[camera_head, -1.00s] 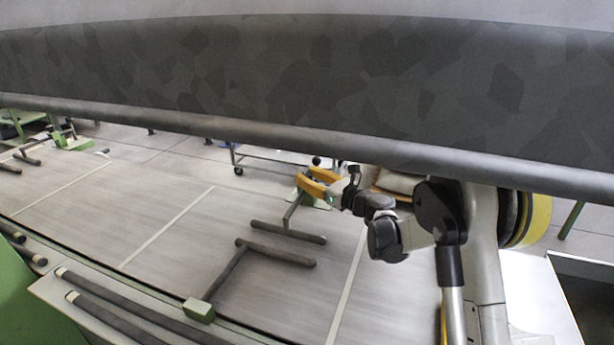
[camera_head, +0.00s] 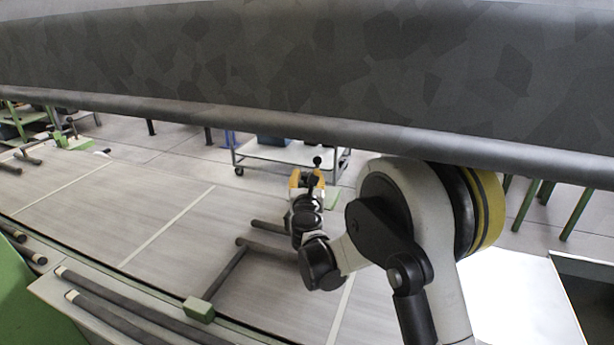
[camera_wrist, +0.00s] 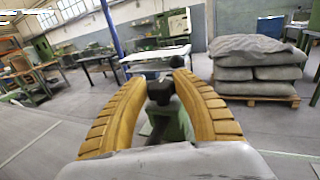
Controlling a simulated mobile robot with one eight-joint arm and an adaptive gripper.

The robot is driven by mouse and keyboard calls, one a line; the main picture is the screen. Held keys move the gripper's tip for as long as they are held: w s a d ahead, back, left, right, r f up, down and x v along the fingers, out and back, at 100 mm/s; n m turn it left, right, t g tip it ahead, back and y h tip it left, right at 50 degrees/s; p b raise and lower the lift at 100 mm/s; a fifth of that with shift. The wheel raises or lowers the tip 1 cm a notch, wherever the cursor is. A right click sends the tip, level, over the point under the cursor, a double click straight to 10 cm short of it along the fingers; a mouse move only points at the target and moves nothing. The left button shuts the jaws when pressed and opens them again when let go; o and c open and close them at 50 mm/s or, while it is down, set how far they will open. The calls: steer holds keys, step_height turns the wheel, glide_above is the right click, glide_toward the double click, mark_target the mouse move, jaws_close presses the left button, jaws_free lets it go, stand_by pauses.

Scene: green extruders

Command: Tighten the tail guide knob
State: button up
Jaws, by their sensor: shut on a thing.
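The tail guide knob (camera_wrist: 160,91) is a dark piece between my two yellow ribbed fingers in the wrist view. A black ball (camera_wrist: 176,62) shows just beyond it, and a green body (camera_wrist: 178,122) is below. My gripper (camera_wrist: 160,76) is closed around the knob, with a fingertip on each side. In the head view my gripper (camera_head: 307,176) is at the guide, with the black ball (camera_head: 317,161) above its fingers. The green guide base (camera_head: 333,198) is partly hidden behind it. The exact finger contact is too small to make out.
A large dark roller cover (camera_head: 300,70) spans the top of the head view, above my arm. Dark guide bars (camera_head: 225,275) lie on the grey bed to the left. A trolley (camera_head: 285,152) stands behind. Stacked grey sacks (camera_wrist: 258,65) on a pallet are at right in the wrist view.

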steer(key=shift+m+h, duration=0.3)
steer(key=shift+h, duration=0.2)
steer(key=o, duration=1.2)
steer(key=shift+w, duration=0.1)
steer(key=s, duration=0.8)
steer(key=s+a, duration=0.1)
steer(key=s, duration=0.3)
steer(key=shift+s+f, duration=0.1)
steer(key=shift+s, duration=0.05)
